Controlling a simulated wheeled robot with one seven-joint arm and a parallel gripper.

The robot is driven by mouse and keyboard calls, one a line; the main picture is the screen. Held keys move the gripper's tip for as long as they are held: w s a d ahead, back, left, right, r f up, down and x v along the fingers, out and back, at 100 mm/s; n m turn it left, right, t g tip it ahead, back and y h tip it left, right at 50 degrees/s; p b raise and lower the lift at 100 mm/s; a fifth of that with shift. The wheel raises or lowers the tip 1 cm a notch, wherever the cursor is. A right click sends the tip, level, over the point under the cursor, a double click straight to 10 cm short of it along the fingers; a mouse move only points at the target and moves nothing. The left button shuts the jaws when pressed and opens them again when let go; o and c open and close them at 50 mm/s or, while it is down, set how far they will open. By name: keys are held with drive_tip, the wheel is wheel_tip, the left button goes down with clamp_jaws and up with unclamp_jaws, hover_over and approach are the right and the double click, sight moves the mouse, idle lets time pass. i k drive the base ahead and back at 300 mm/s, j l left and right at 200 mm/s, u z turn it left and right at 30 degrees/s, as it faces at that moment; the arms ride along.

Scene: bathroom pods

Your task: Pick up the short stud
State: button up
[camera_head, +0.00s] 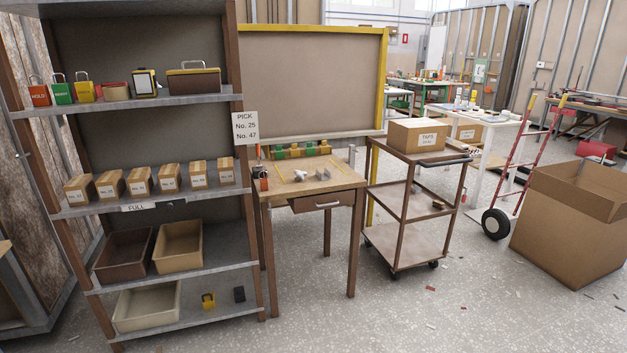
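I cannot make out a short stud for certain in the head view. Small grey-white pieces (322,174) lie on the wooden table (338,183) in the middle, too small to identify. A dark and orange object (261,178) stands at the table's left edge. Tall metal studs (557,60) show in the unfinished walls at the back right. My gripper is outside the view.
A brown shelf rack (180,202) with small boxes and bins stands at the left. A cart (420,240) carries a carton (430,135). A red hand truck (530,155) and a large open carton (570,215) stand right. The front floor is mostly clear, with small scraps.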

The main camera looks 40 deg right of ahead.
sight(327, 175)
drive_tip(key=z, duration=1)
drive_tip(key=i+l, duration=0.1)
drive_tip(key=i, duration=0.6)
drive_tip(key=i+l+u, duration=0.1)
drive_tip(key=i, duration=0.55)
drive_tip(key=i+l, duration=0.15)
drive_tip(key=i, duration=0.55)
drive_tip(key=i+l, duration=0.15)
drive_tip(key=i, duration=0.5)
drive_tip(key=j+u, duration=0.05)
